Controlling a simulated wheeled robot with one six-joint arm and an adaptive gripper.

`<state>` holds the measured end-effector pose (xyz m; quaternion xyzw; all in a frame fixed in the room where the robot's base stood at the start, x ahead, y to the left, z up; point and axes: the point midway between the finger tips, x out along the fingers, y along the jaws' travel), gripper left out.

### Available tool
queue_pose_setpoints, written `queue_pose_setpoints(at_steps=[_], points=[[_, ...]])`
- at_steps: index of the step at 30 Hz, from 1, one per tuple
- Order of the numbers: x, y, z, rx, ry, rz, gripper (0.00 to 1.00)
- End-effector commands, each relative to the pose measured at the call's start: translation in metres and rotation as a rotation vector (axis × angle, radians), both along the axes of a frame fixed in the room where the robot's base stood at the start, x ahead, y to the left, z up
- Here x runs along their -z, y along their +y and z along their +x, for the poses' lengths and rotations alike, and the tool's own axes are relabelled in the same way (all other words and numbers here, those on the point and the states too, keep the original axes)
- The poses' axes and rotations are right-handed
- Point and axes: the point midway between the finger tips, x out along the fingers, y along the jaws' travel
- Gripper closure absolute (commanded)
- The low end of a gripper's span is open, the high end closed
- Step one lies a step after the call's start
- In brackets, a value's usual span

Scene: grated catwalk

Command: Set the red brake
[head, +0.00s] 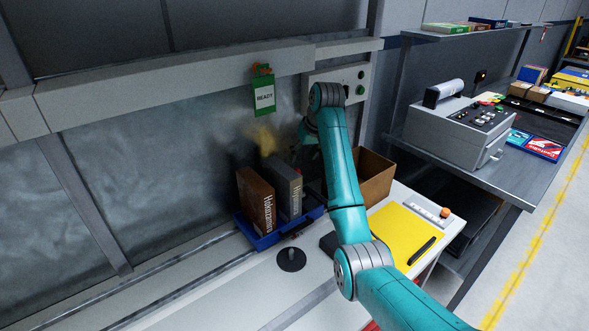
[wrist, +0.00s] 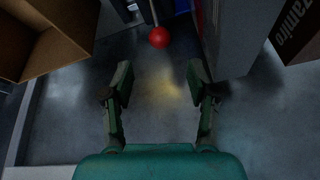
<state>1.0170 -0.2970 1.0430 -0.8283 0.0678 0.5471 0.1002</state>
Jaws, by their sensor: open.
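A red ball knob (wrist: 159,37) on a thin pale rod shows near the top of the wrist view. I take it for the red brake's handle; it does not show clearly in the head view. My gripper (wrist: 159,74) is open and empty. Its two green fingers stand apart, and the knob lies above and between the fingertips in that picture, with a visible gap to both. In the head view my arm reaches to the back wall, and my fingers are mostly hidden behind it and in shade.
A blue tray (head: 258,240) holds a brown box (head: 255,200) and a grey box (head: 288,187), left of my arm. An open cardboard box (head: 376,180) stands to the right. A green READY tag (head: 264,97) hangs above. A yellow sheet (head: 405,230) lies on the bench.

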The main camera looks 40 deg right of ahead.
Motion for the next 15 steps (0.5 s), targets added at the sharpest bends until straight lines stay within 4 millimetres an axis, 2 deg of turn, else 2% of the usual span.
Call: queue_pose_setpoints(at_steps=[9, 15], points=[[0.052, 0.001, 0.022, 0.000, 0.003, 0.001, 0.41], [0.074, 0.000, 0.031, 0.000, 0.001, 0.000, 0.41]])
